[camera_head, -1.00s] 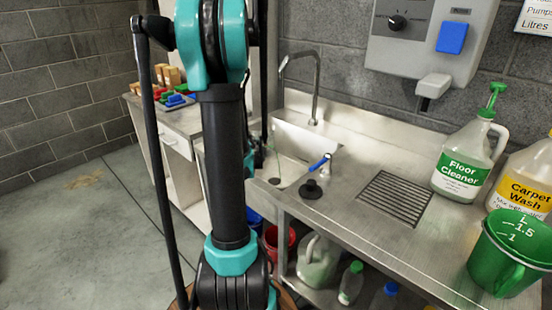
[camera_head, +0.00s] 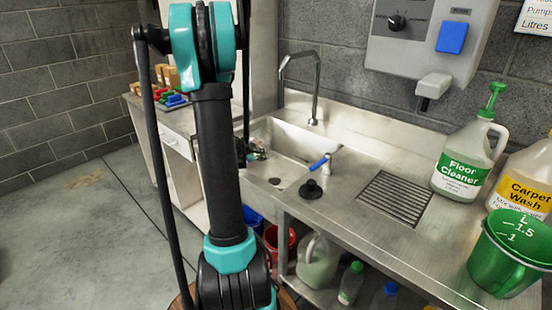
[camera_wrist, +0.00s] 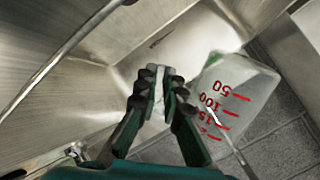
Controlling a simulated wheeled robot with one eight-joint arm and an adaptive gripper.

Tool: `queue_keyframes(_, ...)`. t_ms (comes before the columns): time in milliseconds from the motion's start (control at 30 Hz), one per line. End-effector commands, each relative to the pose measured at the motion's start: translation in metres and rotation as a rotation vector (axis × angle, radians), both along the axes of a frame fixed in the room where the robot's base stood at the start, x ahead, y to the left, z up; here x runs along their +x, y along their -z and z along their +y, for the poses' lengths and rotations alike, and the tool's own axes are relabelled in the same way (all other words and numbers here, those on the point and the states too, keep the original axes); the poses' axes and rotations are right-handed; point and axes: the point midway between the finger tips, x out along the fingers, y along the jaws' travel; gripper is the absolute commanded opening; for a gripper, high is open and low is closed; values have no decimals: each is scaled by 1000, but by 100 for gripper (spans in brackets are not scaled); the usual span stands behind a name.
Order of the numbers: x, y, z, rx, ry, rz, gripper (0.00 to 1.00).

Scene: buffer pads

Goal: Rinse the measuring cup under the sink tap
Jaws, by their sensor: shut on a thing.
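A clear measuring cup with red marks (camera_wrist: 222,105) fills the right of the wrist view. Its numbers read upside down, so the cup looks tipped over. My gripper (camera_wrist: 158,92) is shut, with the cup close against its right finger; the exact contact is hard to see. In the head view my gripper (camera_head: 256,151) is small, by the left rim of the steel sink (camera_head: 290,145) and partly hidden by my arm. The cup cannot be made out clearly there. The tall sink tap (camera_head: 316,90) arches over the basin from the back.
A blue-handled lever (camera_head: 320,162) and a black plug-like knob (camera_head: 310,189) stand on the sink's front right rim. A drain grate (camera_head: 395,199), floor cleaner jug (camera_head: 463,160), carpet wash jug (camera_head: 525,180) and green jug (camera_head: 510,255) are farther right. Coloured blocks (camera_head: 174,99) lie left.

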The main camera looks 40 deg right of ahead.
Motion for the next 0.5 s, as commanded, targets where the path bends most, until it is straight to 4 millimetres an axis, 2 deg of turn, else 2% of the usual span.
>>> queue_keyframes(367,-8,-32,-6,-230,5,320,0)
queue_keyframes(500,0,-46,-1,-323,8,446,0)
